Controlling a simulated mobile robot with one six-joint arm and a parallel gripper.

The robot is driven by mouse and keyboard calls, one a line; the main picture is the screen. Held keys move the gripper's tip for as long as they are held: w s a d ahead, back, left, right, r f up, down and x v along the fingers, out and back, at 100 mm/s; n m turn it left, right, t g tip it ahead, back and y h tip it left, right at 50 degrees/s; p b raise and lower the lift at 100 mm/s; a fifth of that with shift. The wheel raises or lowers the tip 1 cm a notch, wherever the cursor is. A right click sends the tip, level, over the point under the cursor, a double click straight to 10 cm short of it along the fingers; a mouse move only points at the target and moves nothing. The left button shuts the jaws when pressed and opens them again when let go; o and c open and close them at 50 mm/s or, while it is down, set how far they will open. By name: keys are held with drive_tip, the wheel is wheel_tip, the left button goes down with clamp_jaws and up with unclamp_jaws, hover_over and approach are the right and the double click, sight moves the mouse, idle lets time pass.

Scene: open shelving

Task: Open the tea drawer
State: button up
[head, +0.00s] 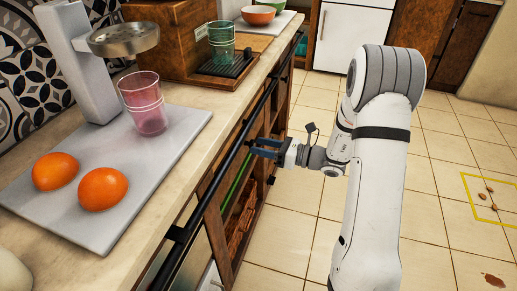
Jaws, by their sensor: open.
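My gripper (264,147) has dark jaws that stand open beside the black rail along the counter's front edge, in front of the wooden shelving (228,236) below. I cannot tell whether the jaws touch the rail or anything behind it. No drawer is plainly readable as the tea drawer. A brown wooden cabinet (160,37) with a small pale label stands on the counter, apart from my gripper. The shelving is partly hidden under the counter and rail.
The black rail (209,193) runs along the counter edge. A grey board (135,160) holds two oranges (103,189) and stacked pink glasses (147,107). Green glasses (221,42) stand beside the cabinet. The tiled floor (300,225) is clear near the shelving.

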drive_tip(key=shift+w+a, duration=0.2)
drive_tip(key=shift+a, duration=0.3)
drive_tip(key=shift+c, duration=0.2)
clamp_jaws()
